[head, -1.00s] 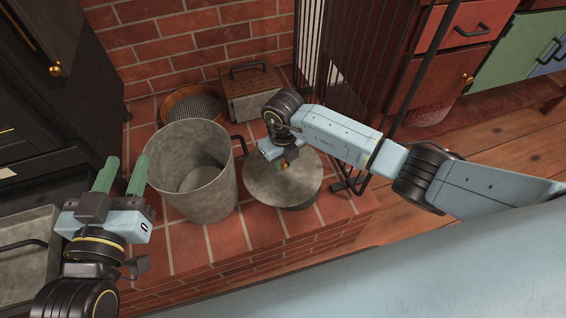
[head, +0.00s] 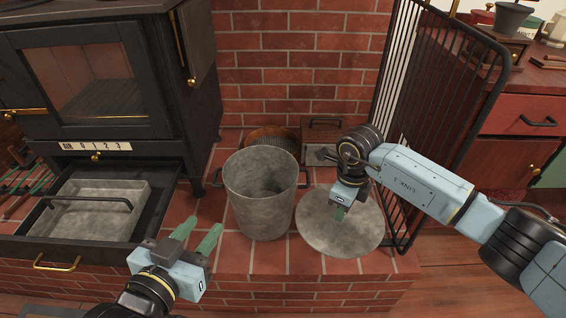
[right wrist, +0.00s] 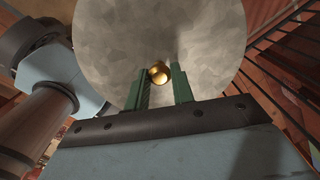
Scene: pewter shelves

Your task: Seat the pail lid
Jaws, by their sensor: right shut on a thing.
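The pail (head: 262,200) is grey metal, upright and open-topped on the brick hearth, its inside visible and side handles at its rim. The pail lid (head: 340,238) is a round grey disc just right of the pail, apart from its mouth. My right gripper (head: 340,212) is above the lid; the right wrist view shows its green fingers (right wrist: 160,80) shut on the lid's brass knob (right wrist: 159,73). Whether the lid touches the bricks is hard to tell. My left gripper (head: 197,236) is open and empty, in front and left of the pail.
A black stove (head: 110,90) stands at left, its drawer open with a grey ash pan (head: 90,208). A round sieve (head: 272,133) and a small handled box (head: 322,135) sit behind the pail. A black fire screen (head: 432,110) stands behind my right arm.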

